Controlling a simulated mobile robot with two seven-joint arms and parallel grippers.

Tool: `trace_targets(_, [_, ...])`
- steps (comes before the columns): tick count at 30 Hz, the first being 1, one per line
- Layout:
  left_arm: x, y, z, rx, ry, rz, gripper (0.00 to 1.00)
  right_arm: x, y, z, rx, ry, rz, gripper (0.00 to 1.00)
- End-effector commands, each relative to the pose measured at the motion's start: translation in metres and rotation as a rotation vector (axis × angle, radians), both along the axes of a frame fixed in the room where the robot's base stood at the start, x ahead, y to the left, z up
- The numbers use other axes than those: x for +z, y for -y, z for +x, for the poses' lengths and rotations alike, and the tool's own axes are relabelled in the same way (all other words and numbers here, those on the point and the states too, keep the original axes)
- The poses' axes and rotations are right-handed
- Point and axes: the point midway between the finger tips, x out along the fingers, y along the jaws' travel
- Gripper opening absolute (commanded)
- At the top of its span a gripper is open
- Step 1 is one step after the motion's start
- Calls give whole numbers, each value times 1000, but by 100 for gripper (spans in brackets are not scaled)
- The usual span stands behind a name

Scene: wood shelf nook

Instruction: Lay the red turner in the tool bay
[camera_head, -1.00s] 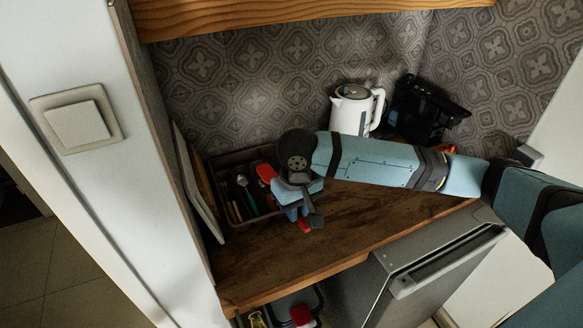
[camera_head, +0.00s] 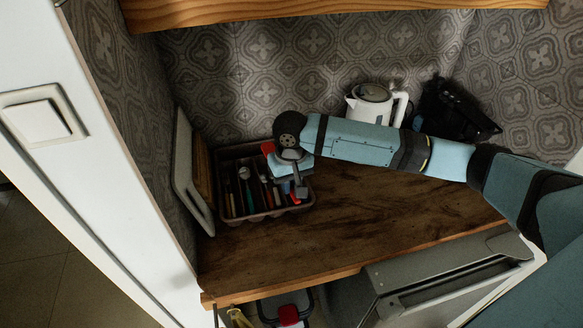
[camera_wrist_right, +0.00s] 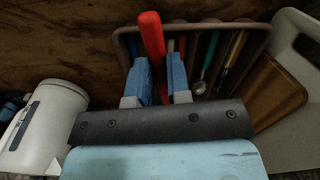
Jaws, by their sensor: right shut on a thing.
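The red turner (camera_wrist_right: 151,40) is in my right gripper (camera_wrist_right: 156,85); its red handle sticks out past the blue fingertips in the right wrist view. In the head view a red end (camera_head: 268,148) shows beside my right gripper (camera_head: 292,178), and another red part shows below it. The gripper is shut on the turner over the right side of the brown divided tray (camera_head: 262,216). The tray also shows in the right wrist view (camera_wrist_right: 262,32), with the handle crossing its left part. Which compartment is the tool bay is not marked. My left gripper is not in view.
Several utensils (camera_head: 246,190) lie in the tray's other compartments. Boards (camera_head: 190,170) lean on the wall left of it. A white kettle (camera_head: 370,103) and a black appliance (camera_head: 455,110) stand at the back right. The wooden counter (camera_head: 370,210) is clear right of the tray.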

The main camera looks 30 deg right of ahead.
Motion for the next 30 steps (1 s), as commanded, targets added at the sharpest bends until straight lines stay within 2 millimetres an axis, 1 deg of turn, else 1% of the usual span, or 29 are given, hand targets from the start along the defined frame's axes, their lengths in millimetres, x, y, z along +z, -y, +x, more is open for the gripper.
trace_targets(1, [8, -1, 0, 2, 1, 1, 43, -5, 5, 15, -30, -3, 1, 0])
trace_targets(3, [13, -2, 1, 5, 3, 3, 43, -17, 15, 33, -63, -2, -1, 0])
trace_targets(6, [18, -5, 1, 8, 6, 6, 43, -32, 26, 53, -102, -1, -4, 0])
trace_targets(10, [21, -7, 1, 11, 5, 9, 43, -47, 38, 69, -135, 2, -10, 0])
trace_targets(13, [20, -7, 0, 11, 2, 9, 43, -53, 42, 74, -146, 4, -13, 0])
trace_targets(17, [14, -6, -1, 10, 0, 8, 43, -59, 44, 76, -149, 4, -14, 0])
trace_targets(23, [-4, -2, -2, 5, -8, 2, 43, -74, 44, 75, -148, 6, -13, 0])
trace_targets(30, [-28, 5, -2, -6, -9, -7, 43, -96, 44, 75, -148, 5, -14, 0])
